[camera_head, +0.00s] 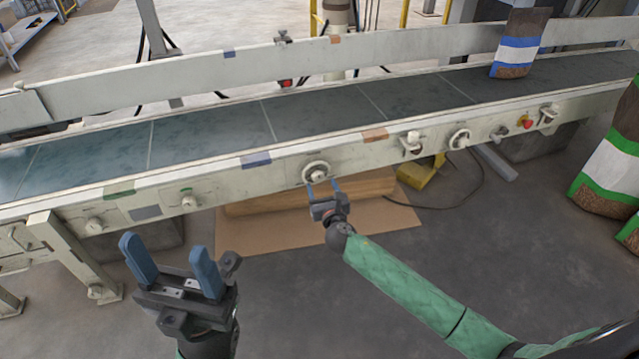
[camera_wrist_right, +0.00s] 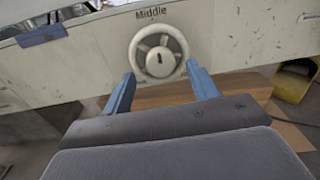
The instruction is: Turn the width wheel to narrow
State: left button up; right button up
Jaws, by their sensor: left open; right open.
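A pale round handwheel (camera_head: 316,172) sits on the front rail of the conveyor. In the right wrist view the wheel (camera_wrist_right: 177,38) has spokes and a hub with a dark mark, with the word "Middle" above it; lettering below is too small to read. My right gripper (camera_head: 323,188) is open and empty just below and in front of this wheel. In the right wrist view its fingers (camera_wrist_right: 160,78) straddle the wheel's lower part, with no clear contact. My left gripper (camera_head: 167,257) is open and empty, well left of the wheel and away from the rail.
A second handwheel (camera_head: 459,139), a red stop button (camera_head: 527,121) and several knobs line the conveyor rail (camera_head: 250,173). A blue-striped bag (camera_head: 518,43) stands on the belt (camera_head: 320,112). A green-striped bag (camera_head: 608,160) stands at right. Cardboard (camera_head: 250,235) lies below.

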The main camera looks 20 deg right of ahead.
aim_at(319, 179)
jog(key=shift+w+d+b, duration=0.1)
jog(key=shift+w+b, duration=0.3)
jog(key=shift+w, duration=1.4)
jog(key=c, duration=1)
